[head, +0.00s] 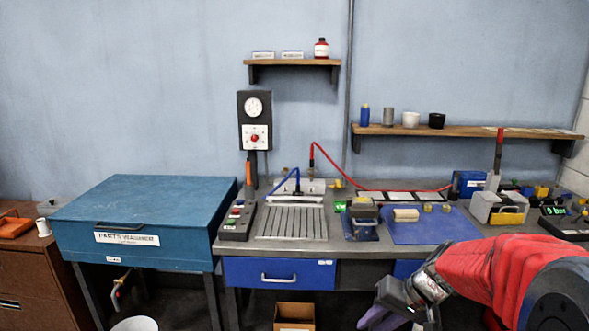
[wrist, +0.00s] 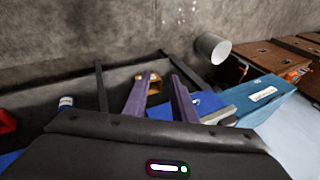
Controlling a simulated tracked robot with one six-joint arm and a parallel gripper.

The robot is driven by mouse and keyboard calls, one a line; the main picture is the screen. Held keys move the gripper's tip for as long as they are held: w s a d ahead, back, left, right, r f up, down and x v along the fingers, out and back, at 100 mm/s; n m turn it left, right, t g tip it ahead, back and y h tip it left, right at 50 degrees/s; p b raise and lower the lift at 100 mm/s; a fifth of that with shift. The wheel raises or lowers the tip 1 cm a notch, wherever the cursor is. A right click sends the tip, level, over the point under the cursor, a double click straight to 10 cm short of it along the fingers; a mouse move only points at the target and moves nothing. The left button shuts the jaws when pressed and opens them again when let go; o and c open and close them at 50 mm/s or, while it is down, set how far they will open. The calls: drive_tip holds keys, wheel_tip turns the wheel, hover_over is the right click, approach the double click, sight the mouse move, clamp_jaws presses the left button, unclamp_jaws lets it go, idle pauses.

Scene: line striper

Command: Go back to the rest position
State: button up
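My gripper (head: 372,318) is low in front of the workbench (head: 400,246) in the head view, with my red-sleeved arm reaching in from the right. Its purple fingers point down and left, partly cut off by the lower edge. In the wrist view my gripper (wrist: 158,80) shows two purple fingers apart, with nothing held between them. Beyond the fingers are a small cardboard box (wrist: 154,88) and the blue drawer front (wrist: 206,103). The gripper is clear of the bench top.
The bench carries a slatted plate (head: 292,222), a blue mat (head: 430,228) and a grey toolbox (head: 497,207). A blue parts washer (head: 140,212) stands left. The cardboard box (head: 294,316) and a white bucket (head: 135,324) are on the floor. Shelves hang on the wall.

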drive_tip(key=s+a+r+n+t+h, duration=0.1)
drive_tip(key=s+r, duration=0.4)
drive_tip(key=s, duration=0.5)
drive_tip(key=s+a+r+n+t+h, duration=0.1)
drive_tip(key=s+r, duration=0.4)
drive_tip(key=s, duration=0.5)
drive_tip(key=shift+s+a+n+h, duration=0.3)
drive_tip(key=shift+s+a+h, duration=0.15)
drive_tip(key=shift+h, duration=0.85)
